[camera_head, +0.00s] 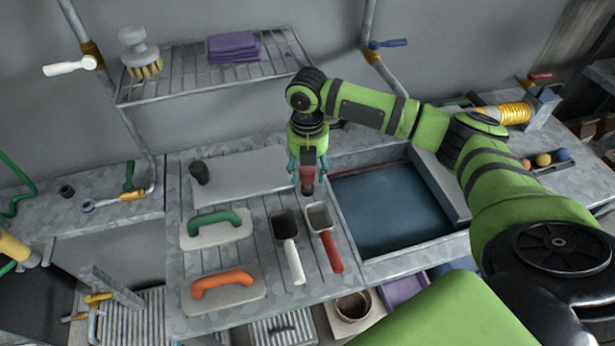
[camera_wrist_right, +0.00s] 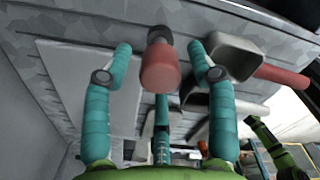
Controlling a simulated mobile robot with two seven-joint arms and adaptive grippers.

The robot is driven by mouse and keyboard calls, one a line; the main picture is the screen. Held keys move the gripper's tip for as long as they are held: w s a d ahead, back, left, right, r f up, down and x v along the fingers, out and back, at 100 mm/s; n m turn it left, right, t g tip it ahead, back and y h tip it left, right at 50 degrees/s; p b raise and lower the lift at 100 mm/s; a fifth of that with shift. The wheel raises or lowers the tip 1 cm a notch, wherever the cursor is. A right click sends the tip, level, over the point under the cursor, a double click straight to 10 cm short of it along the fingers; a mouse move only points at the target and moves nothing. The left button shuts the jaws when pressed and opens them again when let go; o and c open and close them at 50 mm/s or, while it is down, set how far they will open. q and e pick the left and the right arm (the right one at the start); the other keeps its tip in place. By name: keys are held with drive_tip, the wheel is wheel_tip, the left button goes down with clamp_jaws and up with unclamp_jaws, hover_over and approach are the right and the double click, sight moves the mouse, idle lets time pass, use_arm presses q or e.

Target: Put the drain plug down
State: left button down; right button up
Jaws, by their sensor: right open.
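The drain plug, seemingly the red piece with a dark end (camera_head: 308,176), is upright over or on the ribbed worktop (camera_head: 262,222), left of the sunken basin. My right gripper (camera_head: 307,168) points down around it. In the right wrist view the red plug (camera_wrist_right: 160,68) sits between the spread teal fingers of the right gripper (camera_wrist_right: 160,54), with a gap on each side. The gripper is open. Whether the plug's dark end rests on the worktop is hard to tell. My left gripper is not in view.
The blue-floored basin (camera_head: 390,212) lies to the right. Two scoops, with a white handle (camera_head: 294,264) and a red handle (camera_head: 331,252), lie in front. Green-handled (camera_head: 214,220) and orange-handled (camera_head: 222,282) floats lie left. A dark cylinder (camera_head: 200,172) stands behind. A wire shelf (camera_head: 190,75) hangs above.

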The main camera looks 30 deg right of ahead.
wheel_tip(320, 180, up, 9)
drive_tip(key=shift+r+b, duration=0.1)
drive_tip(key=shift+b, duration=0.65)
